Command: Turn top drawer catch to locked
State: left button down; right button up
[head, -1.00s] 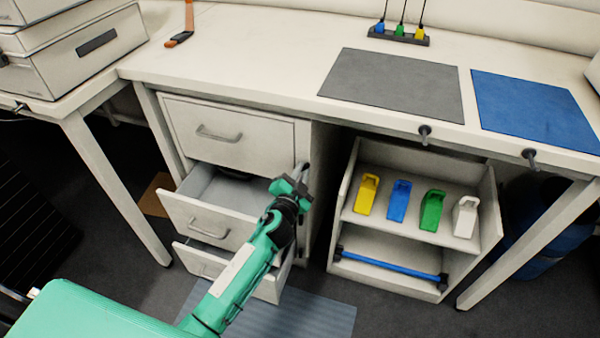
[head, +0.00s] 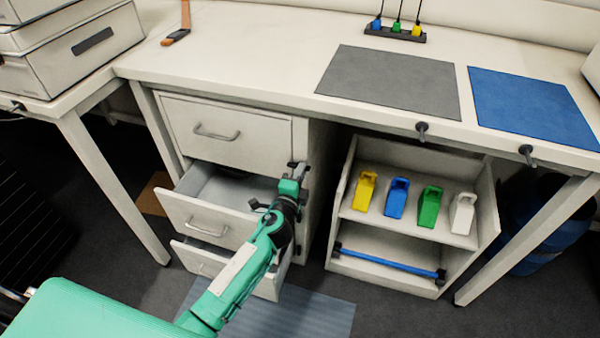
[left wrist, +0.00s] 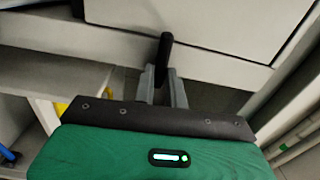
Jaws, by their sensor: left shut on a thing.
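The top drawer (head: 225,130) is closed in the cabinet under the bench. Its dark catch is at the drawer's lower right, mostly hidden by my left gripper (head: 296,172) in the head view. In the left wrist view, the catch's dark lever (left wrist: 164,52) stands between the two grey fingers of the left gripper (left wrist: 163,85), which is shut on it. The top drawer front (left wrist: 205,22) fills the top of that view. My right gripper is not in view.
The middle drawer (head: 205,222) and bottom drawer (head: 205,262) stand pulled out below, beside my left forearm. An open shelf unit (head: 345,205) with several coloured scoops is to the right. The bench top (head: 262,50) is mostly clear near the grey mat (head: 388,82).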

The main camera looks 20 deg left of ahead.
pick_arm(q)
jog(key=shift+f+m, duration=0.15)
jog(key=shift+m, duration=0.15)
dwell(0.4)
jog(key=c, duration=1.4)
grip_release()
jog(key=shift+c, duration=0.2)
jog(key=s, duration=1.3)
jog(key=shift+s+a+b, duration=0.25)
jog(key=shift+s+b, duration=0.1)
jog(key=shift+s, duration=0.05)
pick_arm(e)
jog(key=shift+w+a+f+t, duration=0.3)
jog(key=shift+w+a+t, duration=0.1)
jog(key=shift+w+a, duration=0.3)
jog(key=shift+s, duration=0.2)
